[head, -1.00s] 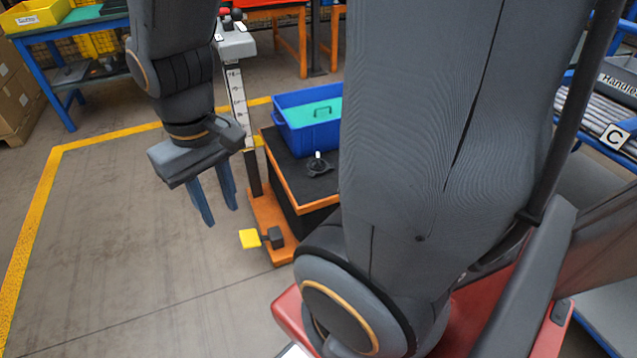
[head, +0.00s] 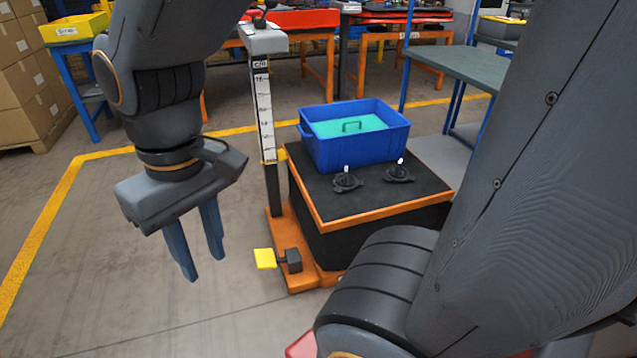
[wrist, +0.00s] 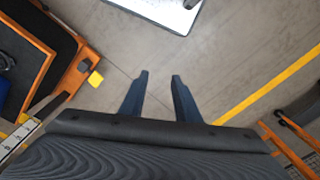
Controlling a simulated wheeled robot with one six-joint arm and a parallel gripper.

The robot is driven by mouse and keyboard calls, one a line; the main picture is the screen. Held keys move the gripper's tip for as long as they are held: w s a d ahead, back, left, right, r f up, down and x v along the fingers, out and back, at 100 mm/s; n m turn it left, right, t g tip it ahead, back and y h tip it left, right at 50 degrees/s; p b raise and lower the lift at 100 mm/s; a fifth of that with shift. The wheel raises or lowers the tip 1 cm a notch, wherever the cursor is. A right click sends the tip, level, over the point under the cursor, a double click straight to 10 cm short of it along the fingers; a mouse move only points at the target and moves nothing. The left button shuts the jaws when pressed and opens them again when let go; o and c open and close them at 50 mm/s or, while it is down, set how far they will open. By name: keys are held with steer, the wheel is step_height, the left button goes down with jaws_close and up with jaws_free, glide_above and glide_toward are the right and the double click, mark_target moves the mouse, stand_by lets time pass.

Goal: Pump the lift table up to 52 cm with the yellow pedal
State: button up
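The lift table has a black top with an orange rim (head: 385,210) and stands at the centre right in the head view. A white height scale (head: 264,110) rises on its post; its marks are too small to read surely. The yellow pedal (head: 265,258) sticks out low at the left of the orange base. It also shows in the wrist view (wrist: 95,79). My gripper (head: 206,268) is open and empty, its blue fingers pointing down, left of the pedal and apart from it. The fingers also show in the wrist view (wrist: 160,76).
A blue crate (head: 352,150) with a teal item and two small black parts (head: 347,181) sit on the table top. A yellow floor line (head: 60,215) runs at left. The floor left of the pedal is clear. Benches and cartons (head: 35,85) stand behind.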

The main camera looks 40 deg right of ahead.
jaws_close()
stand_by(1.8)
